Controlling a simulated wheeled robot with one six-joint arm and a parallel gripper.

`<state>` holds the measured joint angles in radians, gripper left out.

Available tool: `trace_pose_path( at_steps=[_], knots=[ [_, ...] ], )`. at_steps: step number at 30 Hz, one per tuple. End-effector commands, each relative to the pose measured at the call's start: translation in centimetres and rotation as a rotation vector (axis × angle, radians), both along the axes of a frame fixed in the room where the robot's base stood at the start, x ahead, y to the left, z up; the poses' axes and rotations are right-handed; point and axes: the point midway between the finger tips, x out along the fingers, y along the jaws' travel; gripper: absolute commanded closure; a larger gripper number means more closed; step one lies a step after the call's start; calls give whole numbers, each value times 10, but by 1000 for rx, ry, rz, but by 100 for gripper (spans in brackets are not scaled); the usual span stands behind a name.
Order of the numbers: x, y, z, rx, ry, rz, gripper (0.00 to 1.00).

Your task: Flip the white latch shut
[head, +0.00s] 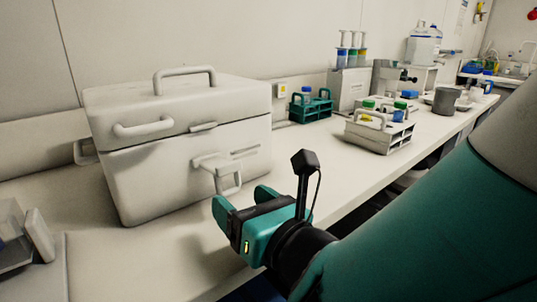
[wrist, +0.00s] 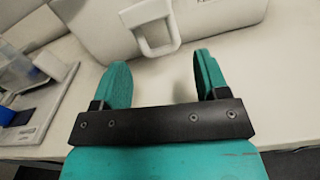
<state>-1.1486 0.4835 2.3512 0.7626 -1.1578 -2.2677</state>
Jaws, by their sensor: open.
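A white lidded box (head: 195,150) stands on the bench at the left, its lid down on the body. The white latch (head: 228,178) is on the box's front face, its loop hanging down and standing out from the face, apart from the small catch (head: 203,127) on the lid's edge. In the wrist view the latch loop (wrist: 157,38) shows ahead of the fingers, near the middle. My gripper (head: 243,200) is open and empty, just in front of and below the latch, and does not appear to touch it. In the wrist view its teal fingers (wrist: 160,80) are spread apart.
A clear and white device (head: 38,235) sits at the front left. To the right of the box are a teal tube rack (head: 311,109) and a white rack with bottles (head: 380,133). The bench in front of the box is mostly clear.

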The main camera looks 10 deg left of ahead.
Motion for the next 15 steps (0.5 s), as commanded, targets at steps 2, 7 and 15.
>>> trace_pose_path(
  at_steps=[2, 7, 15],
  knots=[
    [11, 12, 7, -2, 1, -2, 32],
    [28, 31, 6, -2, 1, -2, 32],
    [40, 47, 2, 0, 0, 0, 32]
  ],
)
